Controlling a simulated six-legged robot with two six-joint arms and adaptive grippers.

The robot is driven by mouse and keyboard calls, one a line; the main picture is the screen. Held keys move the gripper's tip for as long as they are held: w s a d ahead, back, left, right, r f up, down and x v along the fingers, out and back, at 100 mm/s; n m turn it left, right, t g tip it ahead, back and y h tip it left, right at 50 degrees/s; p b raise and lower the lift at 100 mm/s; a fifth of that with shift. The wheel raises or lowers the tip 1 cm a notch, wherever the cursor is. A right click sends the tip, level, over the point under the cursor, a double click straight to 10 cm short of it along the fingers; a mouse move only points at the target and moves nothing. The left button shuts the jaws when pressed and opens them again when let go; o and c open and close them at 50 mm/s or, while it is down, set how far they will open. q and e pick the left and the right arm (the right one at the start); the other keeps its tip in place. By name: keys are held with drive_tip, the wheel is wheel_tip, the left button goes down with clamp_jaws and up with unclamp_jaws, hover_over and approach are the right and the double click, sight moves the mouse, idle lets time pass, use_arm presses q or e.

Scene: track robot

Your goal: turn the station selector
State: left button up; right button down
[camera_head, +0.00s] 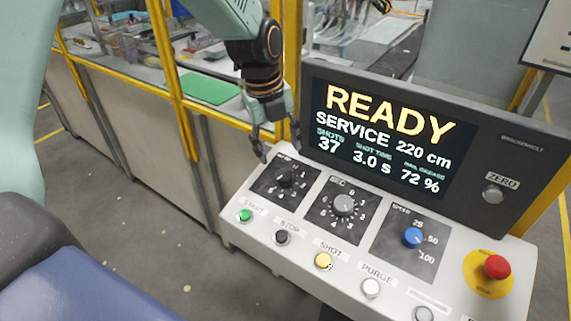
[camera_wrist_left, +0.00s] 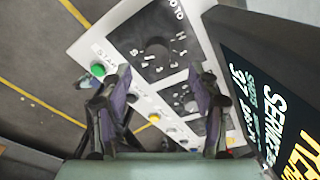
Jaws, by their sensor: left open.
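The sloped white control panel (camera_head: 262,239) carries three rotary knobs on dark square plates. The left one is a black knob (camera_head: 286,178), the middle one a grey knob (camera_head: 344,204) ringed by numerals, the right one a blue knob (camera_head: 412,237) marked for speed. I cannot read which plate names the station. My left gripper (camera_head: 279,148) is open and empty, pointing down above the panel's back left edge, near the black knob. In the left wrist view the black knob (camera_wrist_left: 157,47) lies beyond the open fingers (camera_wrist_left: 160,82), apart from them. My right gripper is out of view.
A tilted display (camera_head: 385,140) reading READY stands behind the knobs, close to the left gripper. Coloured push buttons line the front edge, starting with a green one (camera_head: 245,216). A red mushroom button (camera_head: 497,266) is at the right. Yellow posts (camera_head: 175,90) stand behind left.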

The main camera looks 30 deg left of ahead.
sight(283, 174)
use_arm(q)
drive_tip(key=f, duration=0.5)
drive_tip(key=shift+s+d, duration=0.15)
drive_tip(key=shift+d, duration=0.2)
drive_tip(key=shift+f, duration=0.7)
drive_tip(key=shift+w+f, duration=0.2)
drive_tip(key=shift+w, duration=0.15)
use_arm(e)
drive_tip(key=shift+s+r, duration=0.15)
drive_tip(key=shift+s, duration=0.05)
use_arm(q)
drive_tip(key=shift+d, duration=0.1)
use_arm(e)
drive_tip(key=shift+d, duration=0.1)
use_arm(q)
drive_tip(key=shift+s+r, duration=0.1)
drive_tip(key=shift+s, duration=0.1)
drive_tip(key=c, duration=0.3)
drive_tip(key=shift+w, duration=0.1)
drive_tip(key=c, duration=0.9)
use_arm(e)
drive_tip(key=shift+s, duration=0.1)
